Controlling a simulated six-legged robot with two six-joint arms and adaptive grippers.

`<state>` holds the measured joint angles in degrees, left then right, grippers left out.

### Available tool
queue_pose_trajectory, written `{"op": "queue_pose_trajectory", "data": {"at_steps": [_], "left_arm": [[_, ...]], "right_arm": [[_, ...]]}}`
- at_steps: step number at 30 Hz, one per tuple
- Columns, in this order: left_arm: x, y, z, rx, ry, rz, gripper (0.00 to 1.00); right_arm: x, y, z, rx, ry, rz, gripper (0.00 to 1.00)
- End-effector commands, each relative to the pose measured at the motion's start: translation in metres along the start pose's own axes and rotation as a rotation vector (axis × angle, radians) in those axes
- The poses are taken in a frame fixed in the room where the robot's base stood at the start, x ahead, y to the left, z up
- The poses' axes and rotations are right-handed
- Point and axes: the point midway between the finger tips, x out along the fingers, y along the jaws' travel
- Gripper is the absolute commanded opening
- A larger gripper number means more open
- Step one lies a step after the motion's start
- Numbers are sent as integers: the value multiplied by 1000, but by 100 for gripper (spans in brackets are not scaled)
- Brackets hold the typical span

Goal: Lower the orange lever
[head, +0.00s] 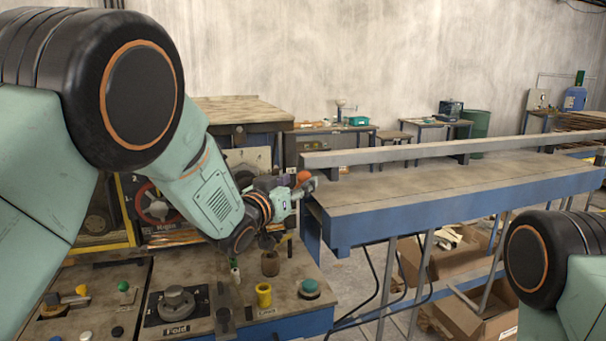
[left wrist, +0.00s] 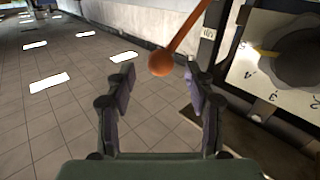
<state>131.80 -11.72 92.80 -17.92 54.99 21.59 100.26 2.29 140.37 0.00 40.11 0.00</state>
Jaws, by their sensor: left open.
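The orange lever ends in a round orange ball knob (left wrist: 160,62), with its orange rod rising to the upper right in the left wrist view. In the head view the orange knob (head: 303,176) shows at the tip of my left gripper (head: 292,190). My left gripper, also in the left wrist view (left wrist: 158,88), is open. The knob appears between its two fingertips, slightly beyond them; I cannot tell whether they touch. The lever's base is hidden. My right arm shows at the lower right edge of the head view, but its gripper is out of view.
A control panel with a grey knob (head: 177,302), a yellow button (head: 264,294) and a teal button (head: 309,287) lies below my left arm. A long blue-edged table (head: 440,208) stands to the right. Cardboard boxes (head: 478,312) sit under it.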

Motion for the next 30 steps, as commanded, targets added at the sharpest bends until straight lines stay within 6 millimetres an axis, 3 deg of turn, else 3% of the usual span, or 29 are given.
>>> {"op": "queue_pose_trajectory", "data": {"at_steps": [9, 23, 30], "left_arm": [[34, -1, -1, -1, 0, -1, 54], [43, -4, 0, -1, 0, -2, 54], [43, -3, 0, -1, 0, -2, 34]], "right_arm": [[-10, 0, 0, 0, 0, 0, 0], [-11, 0, 0, 0, 0, 0, 0], [-11, 0, 0, 0, 0, 0, 0]]}}
